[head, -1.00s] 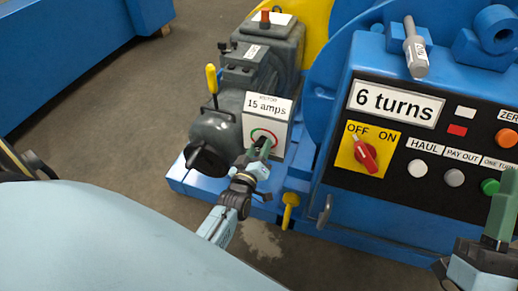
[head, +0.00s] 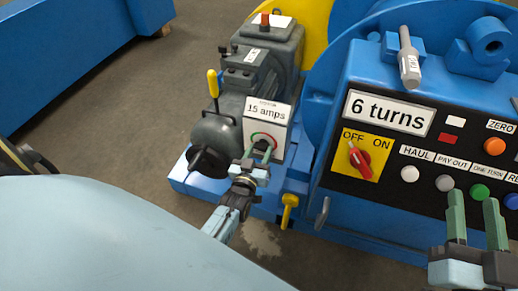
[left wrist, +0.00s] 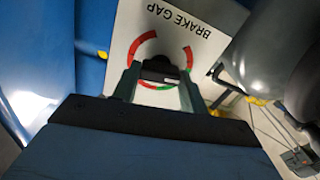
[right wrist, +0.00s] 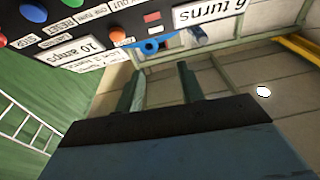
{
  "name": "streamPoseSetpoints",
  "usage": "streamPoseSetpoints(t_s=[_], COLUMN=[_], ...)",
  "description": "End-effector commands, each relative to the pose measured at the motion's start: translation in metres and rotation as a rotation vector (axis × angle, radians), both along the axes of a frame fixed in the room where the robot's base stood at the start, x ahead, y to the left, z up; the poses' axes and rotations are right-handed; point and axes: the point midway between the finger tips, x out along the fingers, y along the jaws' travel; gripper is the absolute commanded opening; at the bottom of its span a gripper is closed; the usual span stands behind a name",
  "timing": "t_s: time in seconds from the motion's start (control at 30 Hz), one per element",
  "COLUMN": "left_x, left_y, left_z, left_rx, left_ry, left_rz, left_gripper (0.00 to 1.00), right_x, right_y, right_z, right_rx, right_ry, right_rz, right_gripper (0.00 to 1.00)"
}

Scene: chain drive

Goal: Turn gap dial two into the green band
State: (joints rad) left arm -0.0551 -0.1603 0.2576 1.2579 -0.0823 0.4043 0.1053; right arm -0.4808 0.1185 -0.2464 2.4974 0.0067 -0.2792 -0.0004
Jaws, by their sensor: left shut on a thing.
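A white panel marked BRAKE GAP (left wrist: 190,20) carries a dark dial knob (left wrist: 158,70) inside a ring of red and green bands. The green arc (left wrist: 164,86) shows by the knob, on the gripper's side. Which number this dial has cannot be read. My left gripper (head: 261,143) is shut on the knob, with one finger on each side in the left wrist view (left wrist: 158,76). It hides part of the ring in the head view. My right gripper (head: 474,200) is open and empty in front of the control panel; its fingers also show in the right wrist view (right wrist: 160,82).
A label above the dial reads 15 amps (head: 265,108). A yellow-handled lever (head: 213,83) stands left of it on the grey machine. The black control panel (head: 400,195) has a red switch (head: 359,160) and several buttons. Grey floor (head: 100,140) is clear at left.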

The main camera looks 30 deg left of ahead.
Motion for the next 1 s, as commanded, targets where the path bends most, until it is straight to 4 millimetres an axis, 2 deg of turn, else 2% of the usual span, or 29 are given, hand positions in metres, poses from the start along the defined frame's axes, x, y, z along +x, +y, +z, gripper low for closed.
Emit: streamPoseSetpoints(t_s=[0.2, 0.4, 0.7, 1.0], left_x=[0.000, 0.000, 0.000, 0.000], left_y=[0.000, 0.000, 0.000, -0.001], left_z=[0.001, 0.001, 0.000, -0.001], left_rx=[0.198, 0.372, 0.568, 0.659], left_ry=[0.050, 0.090, 0.137, 0.159], left_rz=[0.001, 0.000, 0.000, 0.000], left_gripper=[0.20, 0.20, 0.20, 0.20], right_x=[0.001, -0.002, -0.006, -0.008], right_y=[-0.006, -0.011, -0.015, -0.016], right_z=[-0.031, -0.052, -0.068, -0.074], right_rx=[-0.059, -0.094, -0.120, -0.129], right_ry=[0.193, 0.313, 0.403, 0.438], right_rz=[-0.014, -0.023, -0.029, -0.031], right_gripper=[0.38, 0.38, 0.38, 0.38])
